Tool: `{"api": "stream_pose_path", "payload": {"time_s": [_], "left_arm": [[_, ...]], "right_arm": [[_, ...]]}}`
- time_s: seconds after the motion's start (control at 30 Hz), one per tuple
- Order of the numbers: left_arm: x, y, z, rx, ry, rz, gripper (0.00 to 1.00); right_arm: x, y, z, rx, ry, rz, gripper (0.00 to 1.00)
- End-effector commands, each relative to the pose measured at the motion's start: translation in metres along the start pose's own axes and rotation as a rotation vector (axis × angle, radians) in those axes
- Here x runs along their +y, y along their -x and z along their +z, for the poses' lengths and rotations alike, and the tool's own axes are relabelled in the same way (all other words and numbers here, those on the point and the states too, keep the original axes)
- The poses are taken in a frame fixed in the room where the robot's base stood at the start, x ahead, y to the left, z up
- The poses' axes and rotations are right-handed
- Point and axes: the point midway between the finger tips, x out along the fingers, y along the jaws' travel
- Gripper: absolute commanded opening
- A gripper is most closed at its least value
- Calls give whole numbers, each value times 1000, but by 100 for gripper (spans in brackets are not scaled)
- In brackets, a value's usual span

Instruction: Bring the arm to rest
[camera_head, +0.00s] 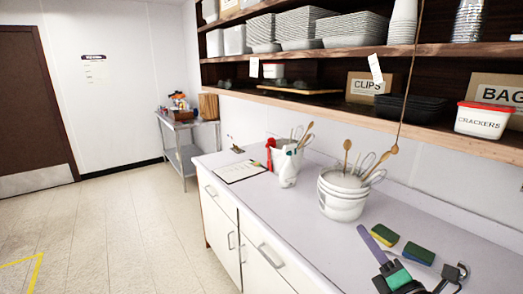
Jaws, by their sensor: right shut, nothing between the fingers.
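The gripper is shut and holds nothing. My left gripper is not in view.
Two sponges (384,235) lie on the counter (310,233) just beyond the gripper. A white bucket with utensils (342,201), a white jug (287,168) and a clipboard (241,171) stand or lie farther back. Loaded shelves (330,92) overhang the counter. The floor at left is clear.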

Motion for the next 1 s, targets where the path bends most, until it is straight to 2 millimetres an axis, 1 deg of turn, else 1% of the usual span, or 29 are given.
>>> {"api": "stream_pose_path", "payload": {"time_s": [0.03,0.07,0.1,0.13,0.17,0.2,0.27,0.3,0.37,0.4,0.47,0.5,0.57,0.6,0.67,0.7,0.8,0.87,0.9,0.97,1.0], "left_arm": [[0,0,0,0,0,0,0],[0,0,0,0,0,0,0],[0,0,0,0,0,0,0],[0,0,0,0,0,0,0],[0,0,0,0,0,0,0],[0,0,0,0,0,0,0],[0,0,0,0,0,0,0],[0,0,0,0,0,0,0],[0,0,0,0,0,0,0],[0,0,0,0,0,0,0],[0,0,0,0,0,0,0],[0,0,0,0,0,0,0],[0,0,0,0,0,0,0],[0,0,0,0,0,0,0],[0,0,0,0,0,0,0],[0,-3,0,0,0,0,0],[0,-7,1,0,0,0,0],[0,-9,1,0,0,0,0],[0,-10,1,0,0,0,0],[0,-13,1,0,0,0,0],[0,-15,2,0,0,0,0]], "right_arm": [[-15,12,26,-176,-279,-62,0],[-33,23,38,-284,-448,-122,0],[-64,41,47,-420,-662,-221,0],[-88,56,45,-503,-801,-304,0],[-108,70,39,-572,-916,-383,0],[-131,88,26,-644,-1045,-487,0],[-156,111,3,-721,-1197,-630,0],[-168,126,-15,-758,-1278,-721,0],[-180,145,-41,-799,-1381,-845,0],[-184,157,-58,-819,-1439,-926,0],[-188,173,-83,-836,-1515,-1041,0],[-188,183,-99,-843,-1558,-1116,0],[-185,197,-122,-846,-1617,-1225,0],[-182,206,-138,-844,-1651,-1299,0],[-175,220,-160,-832,-1698,-1409,0],[-185,223,-172,-834,-1702,-1445,0],[-224,222,-194,-843,-1683,-1456,0],[-247,224,-208,-846,-1676,-1468,0],[-263,227,-218,-849,-1671,-1476,0],[-287,233,-233,-852,-1663,-1488,0],[-304,238,-244,-855,-1657,-1497,0]]}}
